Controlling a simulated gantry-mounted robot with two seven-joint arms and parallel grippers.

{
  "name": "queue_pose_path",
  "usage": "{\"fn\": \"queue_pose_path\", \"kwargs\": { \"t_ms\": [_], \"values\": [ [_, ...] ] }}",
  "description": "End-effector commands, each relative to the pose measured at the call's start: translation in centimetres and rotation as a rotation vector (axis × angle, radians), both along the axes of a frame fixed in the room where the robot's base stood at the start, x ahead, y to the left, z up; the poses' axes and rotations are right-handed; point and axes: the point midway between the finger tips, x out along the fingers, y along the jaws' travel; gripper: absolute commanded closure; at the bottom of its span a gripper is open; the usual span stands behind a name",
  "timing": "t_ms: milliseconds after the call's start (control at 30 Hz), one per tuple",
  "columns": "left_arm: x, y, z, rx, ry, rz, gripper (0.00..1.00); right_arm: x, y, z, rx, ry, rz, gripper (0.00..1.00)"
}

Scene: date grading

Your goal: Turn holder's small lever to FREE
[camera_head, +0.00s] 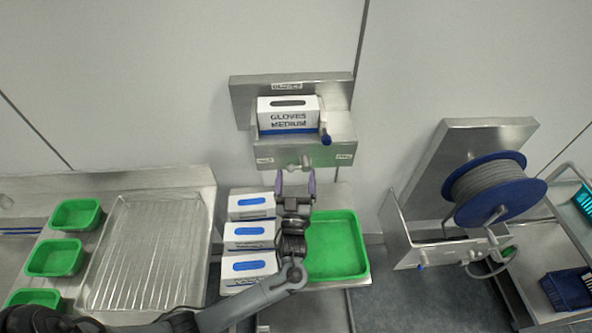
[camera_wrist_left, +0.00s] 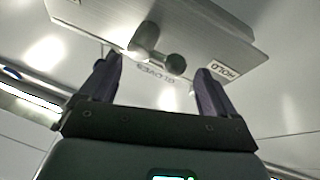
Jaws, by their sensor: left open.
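The steel holder (camera_head: 289,152) is mounted on the wall at top centre and carries a white glove box (camera_head: 288,116). Its small grey lever (camera_head: 303,162) sits at the lower front edge. In the left wrist view the lever's round knob (camera_wrist_left: 175,63) lies to the lower right of its pivot (camera_wrist_left: 145,36), and a HOLD label (camera_wrist_left: 222,71) is at the right. The other label is too small to read. My left gripper (camera_head: 296,181) is open just below the lever; its fingers (camera_wrist_left: 156,78) are on either side of the knob in that view, with no contact visible. My right gripper is out of view.
A blue-tipped handle (camera_head: 326,139) sits at the holder's right. Several white boxes (camera_head: 249,237) and a green tray (camera_head: 337,247) flank my left arm below. A blue cable reel (camera_head: 487,187) stands right; a wire-rack tray (camera_head: 147,254) and green bins (camera_head: 55,258) stand left.

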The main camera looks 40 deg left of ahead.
Motion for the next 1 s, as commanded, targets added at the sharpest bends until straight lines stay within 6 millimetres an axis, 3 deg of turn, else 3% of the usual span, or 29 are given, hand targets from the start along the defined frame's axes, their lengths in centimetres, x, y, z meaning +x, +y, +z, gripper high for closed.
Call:
{"fn": "queue_pose_path", "kwargs": {
  "t_ms": [200, 567, 867, 1000],
  "values": [
    [1.3, 0.9, 0.7, 0.001, 0.001, 0.000, 0.10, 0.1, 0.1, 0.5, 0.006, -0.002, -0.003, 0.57],
    [1.5, 1.1, 0.7, -0.001, 0.001, 0.000, 0.10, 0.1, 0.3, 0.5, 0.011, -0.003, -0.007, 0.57],
    [1.5, 1.2, 0.7, 0.000, 0.000, 0.002, 0.56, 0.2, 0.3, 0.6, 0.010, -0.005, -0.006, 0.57],
    [1.5, 1.2, 0.8, 0.003, 0.004, 0.004, 0.57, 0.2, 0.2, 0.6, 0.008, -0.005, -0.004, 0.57]
  ]
}}
